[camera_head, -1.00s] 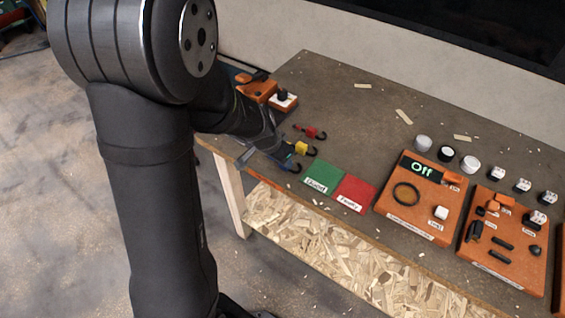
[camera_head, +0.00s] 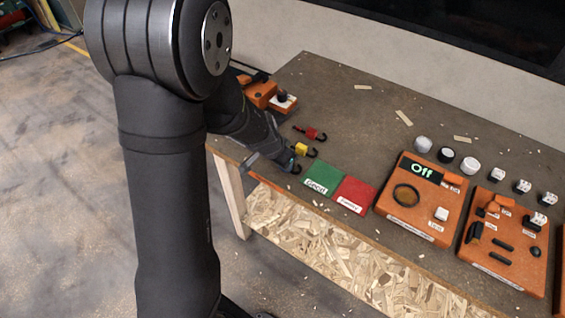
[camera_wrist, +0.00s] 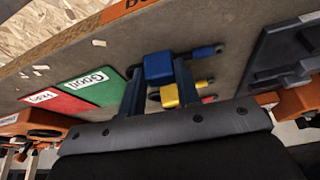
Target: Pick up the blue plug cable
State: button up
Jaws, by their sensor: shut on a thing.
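The blue plug cable (camera_wrist: 158,68) lies between my two fingers in the wrist view, with its dark cable end (camera_wrist: 207,51) reaching out to the right. My gripper (camera_wrist: 157,74) is shut on its blue body. It seems to be at or close to the table top; I cannot tell if it is lifted. In the head view my gripper (camera_head: 285,163) hides most of the blue plug, and a black hooked end shows beside it. The yellow plug cable (camera_head: 301,149) and the red plug cable (camera_head: 311,133) lie just behind; the yellow one (camera_wrist: 169,96) also shows near my fingers.
A green pad (camera_head: 322,177) and a red pad (camera_head: 354,194) lie right of my gripper. Orange boxes (camera_head: 262,92) stand behind my forearm. An orange panel reading "Off" (camera_head: 415,224) and another orange panel (camera_head: 503,262) stand further right. The table's rear middle is mostly clear.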

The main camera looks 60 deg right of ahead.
jog(key=shift+r, duration=0.45)
jog(key=r, duration=0.3)
jog(key=shift+s+r, duration=0.2)
jog(key=shift+r, duration=0.1)
jog(key=s+a+r, duration=0.2)
jog(key=s+r, duration=0.4)
jog(key=s, duration=0.4)
jog(key=shift+n, duration=0.5)
jog(key=w+d+f, duration=0.1)
jog(key=w+d, duration=0.3)
jog(key=w, duration=0.4)
jog(key=w+d+f, duration=0.1)
jog(key=w+d, duration=0.3)
jog(key=w, duration=0.5)
jog(key=w+d+f, duration=0.2)
jog(key=w+d, duration=0.3)
jog(key=w, duration=0.4)
jog(key=shift+w, duration=0.1)
jog(key=shift+f, duration=2.45)
jog(key=shift+f, duration=0.2)
